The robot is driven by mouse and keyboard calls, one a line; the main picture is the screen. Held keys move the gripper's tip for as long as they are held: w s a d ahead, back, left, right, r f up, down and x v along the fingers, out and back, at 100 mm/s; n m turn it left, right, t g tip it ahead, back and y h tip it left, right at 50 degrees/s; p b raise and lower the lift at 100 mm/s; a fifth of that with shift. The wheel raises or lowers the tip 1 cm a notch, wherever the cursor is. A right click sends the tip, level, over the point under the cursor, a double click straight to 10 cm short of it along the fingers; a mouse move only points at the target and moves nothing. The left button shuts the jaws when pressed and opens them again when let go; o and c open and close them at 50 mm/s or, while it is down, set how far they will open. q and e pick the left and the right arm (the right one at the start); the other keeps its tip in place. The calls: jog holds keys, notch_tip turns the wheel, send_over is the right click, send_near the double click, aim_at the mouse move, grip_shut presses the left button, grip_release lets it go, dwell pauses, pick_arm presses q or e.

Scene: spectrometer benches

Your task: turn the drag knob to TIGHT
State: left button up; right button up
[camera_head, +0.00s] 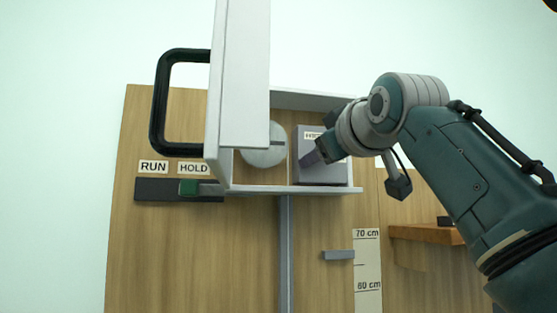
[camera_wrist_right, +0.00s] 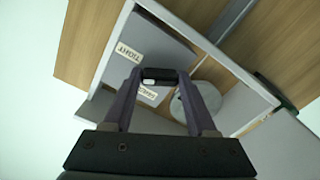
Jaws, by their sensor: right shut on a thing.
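The drag knob (camera_wrist_right: 160,76) is small and black with a pale mark at one end, on the face of a grey block (camera_head: 322,174) inside an open wall box. My right gripper (camera_head: 312,157) reaches into the box from the right and is shut on the knob, one finger on each side in the right wrist view. The TIGHT label (camera_wrist_right: 129,51) lies on the block beyond the knob. A second label (camera_wrist_right: 147,92) on the near side is partly covered and hard to read. The gripper hides the knob in the head view. My left gripper is not in view.
The box's door (camera_head: 240,75) stands open with a black handle (camera_head: 158,105). A pale round disc (camera_head: 264,152) sits beside the block. Below are a green slider (camera_head: 188,187) near RUN and HOLD labels, a vertical rail (camera_head: 285,250), and a wooden shelf (camera_head: 428,234) at right.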

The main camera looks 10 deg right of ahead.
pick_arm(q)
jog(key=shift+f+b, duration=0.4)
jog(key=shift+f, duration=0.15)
pick_arm(e)
jog(key=m, duration=0.5)
jog(key=shift+f, duration=0.1)
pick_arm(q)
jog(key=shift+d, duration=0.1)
pick_arm(e)
jog(key=shift+m, duration=0.4)
jog(key=o, duration=1.4)
jog(key=shift+c, duration=0.2)
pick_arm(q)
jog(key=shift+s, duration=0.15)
